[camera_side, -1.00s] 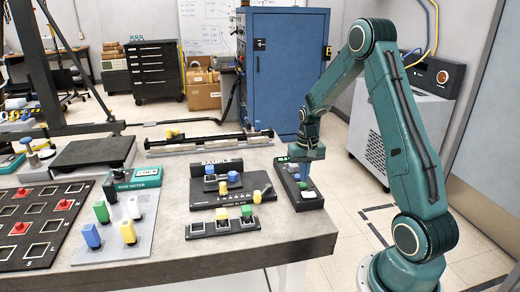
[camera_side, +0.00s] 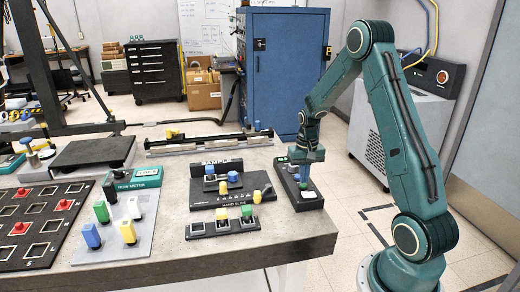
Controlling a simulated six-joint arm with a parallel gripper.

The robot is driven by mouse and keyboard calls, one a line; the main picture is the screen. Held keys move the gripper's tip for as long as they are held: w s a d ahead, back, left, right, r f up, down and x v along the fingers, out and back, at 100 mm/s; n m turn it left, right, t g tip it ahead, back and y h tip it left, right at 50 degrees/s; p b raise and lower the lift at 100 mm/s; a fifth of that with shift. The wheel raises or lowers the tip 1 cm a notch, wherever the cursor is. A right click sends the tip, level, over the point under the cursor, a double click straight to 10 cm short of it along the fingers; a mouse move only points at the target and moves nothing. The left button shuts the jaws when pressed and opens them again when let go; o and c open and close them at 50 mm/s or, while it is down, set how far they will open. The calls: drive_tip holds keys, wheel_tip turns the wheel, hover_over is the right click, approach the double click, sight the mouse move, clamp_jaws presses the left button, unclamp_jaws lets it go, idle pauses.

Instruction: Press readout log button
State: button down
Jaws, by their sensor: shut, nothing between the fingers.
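A narrow dark button box (camera_side: 313,205) lies near the right end of the table, with several buttons along its top. A green button (camera_side: 282,160) is at its far end and a whitish button (camera_side: 309,195) at its near end. My gripper (camera_side: 303,184) is shut and empty, pointing down over the near half of the box, just beyond the whitish button. Its fingertips hide the part of the box under them. I cannot tell whether they touch a button, nor read which button is the readout log.
A dark panel labelled SAMPLE (camera_side: 222,205) with blue and yellow pieces stands left of the box. A small rack (camera_side: 196,230) is in front of it. A meter plate with coloured plugs (camera_side: 108,245) and a socket grid (camera_side: 50,208) lie further left. A rail (camera_side: 210,142) runs behind.

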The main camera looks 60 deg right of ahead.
drive_tip(key=shift+f, duration=0.6)
idle(0.6)
drive_tip(key=shift+r, duration=3.2)
